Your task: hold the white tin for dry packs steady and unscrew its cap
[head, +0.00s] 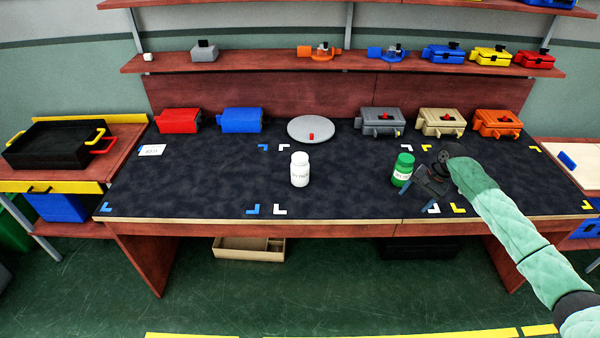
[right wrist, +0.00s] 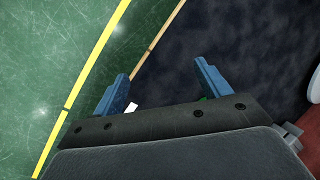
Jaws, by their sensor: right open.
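The white tin (head: 300,170) stands upright near the middle of the dark mat, its white cap on top and small dark lettering on its front. No gripper touches it. My right gripper (head: 415,192) is open and empty, well to the right of the white tin, just right of and in front of a green tin with a white label (head: 403,169). In the right wrist view its two blue fingers (right wrist: 163,84) are spread apart, with the mat edge and floor beyond. My left gripper is not in view.
The table mat (head: 220,180) is clear around the white tin. A round grey disc (head: 312,128) with a red knob lies behind it. Red (head: 179,121), blue (head: 241,120), grey (head: 381,121), tan (head: 441,122) and orange (head: 497,124) boxes line the back. A white card (head: 152,150) lies at left.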

